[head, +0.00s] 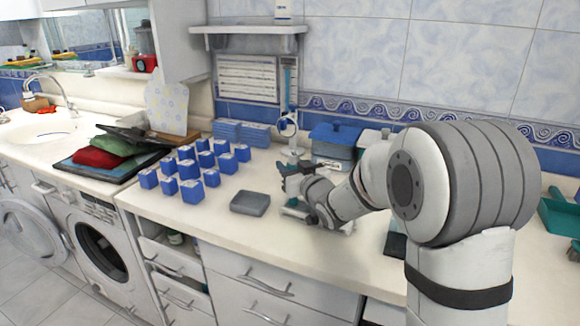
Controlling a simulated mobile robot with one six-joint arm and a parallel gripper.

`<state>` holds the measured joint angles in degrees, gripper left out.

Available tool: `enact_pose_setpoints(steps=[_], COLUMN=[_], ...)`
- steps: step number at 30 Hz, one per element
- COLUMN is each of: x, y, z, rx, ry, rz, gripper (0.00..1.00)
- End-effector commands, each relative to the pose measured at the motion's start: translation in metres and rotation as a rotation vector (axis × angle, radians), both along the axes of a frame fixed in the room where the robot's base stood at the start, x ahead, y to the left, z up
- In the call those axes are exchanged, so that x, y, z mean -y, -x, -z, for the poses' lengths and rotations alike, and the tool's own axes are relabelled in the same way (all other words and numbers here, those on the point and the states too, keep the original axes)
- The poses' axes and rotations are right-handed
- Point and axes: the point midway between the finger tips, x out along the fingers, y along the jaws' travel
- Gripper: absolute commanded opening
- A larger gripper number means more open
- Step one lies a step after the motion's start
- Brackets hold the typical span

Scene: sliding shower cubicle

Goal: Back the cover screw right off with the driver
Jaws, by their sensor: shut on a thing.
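My gripper (290,182) is over the worktop, just right of a small grey tray (250,204). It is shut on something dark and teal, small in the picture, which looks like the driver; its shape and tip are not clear. Below my gripper and wrist lies a pale flat piece (345,226) with a teal bit (292,203) at its left end, mostly covered by my arm. I cannot make out the cover screw, nor whether the driver touches it.
Several blue boxes (190,191) stand left of the tray. Behind are stacked blue packs (241,132), a stand with a ring (288,126) and a blue-lidded container (334,140). Bare worktop (215,225) lies in front of the tray. A wall shelf (248,30) hangs above.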

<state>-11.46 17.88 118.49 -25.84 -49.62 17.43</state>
Motion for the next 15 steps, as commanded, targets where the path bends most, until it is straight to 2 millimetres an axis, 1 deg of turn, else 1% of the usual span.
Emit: enact_pose_setpoints(steps=[1,4,15], x=[0.0,0.0,0.0], y=[0.001,0.001,0.001], z=[0.007,0.003,-0.023], rx=[-0.015,-0.015,-0.008], ry=[0.006,0.006,0.004], rz=[0.0,0.0,0.0], gripper=[0.01,0.01,0.01])
